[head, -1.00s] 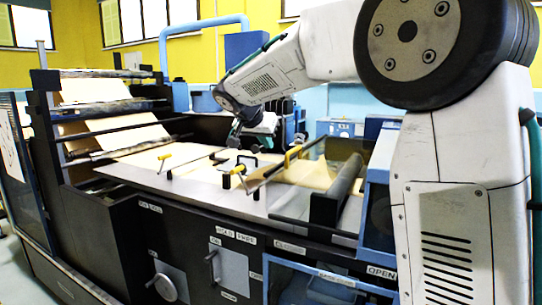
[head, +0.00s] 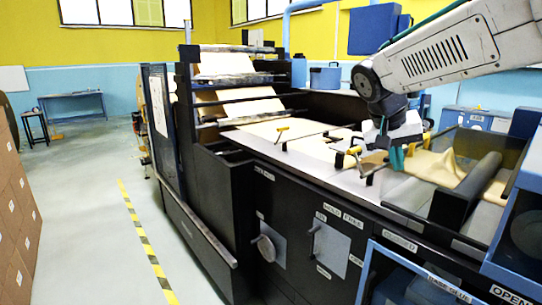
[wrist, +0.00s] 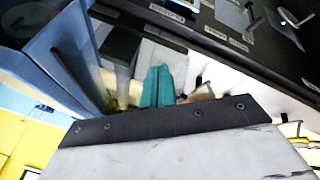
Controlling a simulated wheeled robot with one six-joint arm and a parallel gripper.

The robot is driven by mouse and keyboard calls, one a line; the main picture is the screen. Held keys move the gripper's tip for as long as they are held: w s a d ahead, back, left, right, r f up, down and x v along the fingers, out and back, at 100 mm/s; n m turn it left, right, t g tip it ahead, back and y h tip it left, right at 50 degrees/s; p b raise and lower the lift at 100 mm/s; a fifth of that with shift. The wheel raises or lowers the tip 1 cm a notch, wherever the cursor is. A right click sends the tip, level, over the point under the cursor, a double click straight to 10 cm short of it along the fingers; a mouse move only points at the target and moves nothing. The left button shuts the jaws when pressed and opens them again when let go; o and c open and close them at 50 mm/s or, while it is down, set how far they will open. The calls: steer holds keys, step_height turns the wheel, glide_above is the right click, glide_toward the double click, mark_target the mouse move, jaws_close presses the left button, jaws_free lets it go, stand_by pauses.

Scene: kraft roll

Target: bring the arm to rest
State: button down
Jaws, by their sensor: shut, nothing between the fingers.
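My arm reaches in from the right in the head view. My gripper (head: 397,158) points down above the machine's table (head: 312,155), near its right-hand part. Its teal fingers are shut with nothing between them. The closed fingers also show in the wrist view (wrist: 157,88), beyond the dark edge of my wrist. I cannot tell the exact gap between the fingertips and the table.
Yellow-handled clamps (head: 282,132) stand on the table. Kraft paper (head: 240,92) runs over bars at the left, and a dark roller (head: 470,190) lies at the right. Stacked boxes (head: 15,215) stand far left. The floor beside the striped line (head: 145,240) is clear.

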steer(key=s+a+f+n+y, duration=0.1)
steer(key=s+f, duration=0.4)
steer(key=s, duration=1)
steer(key=s+a+f+n+g+y, duration=0.1)
steer(key=s+f+y, duration=0.3)
steer(key=s, duration=1.1)
steer(key=shift+s+a+f+n, duration=0.2)
steer(key=shift+f+n, duration=0.15)
steer(key=shift+n, duration=0.55)
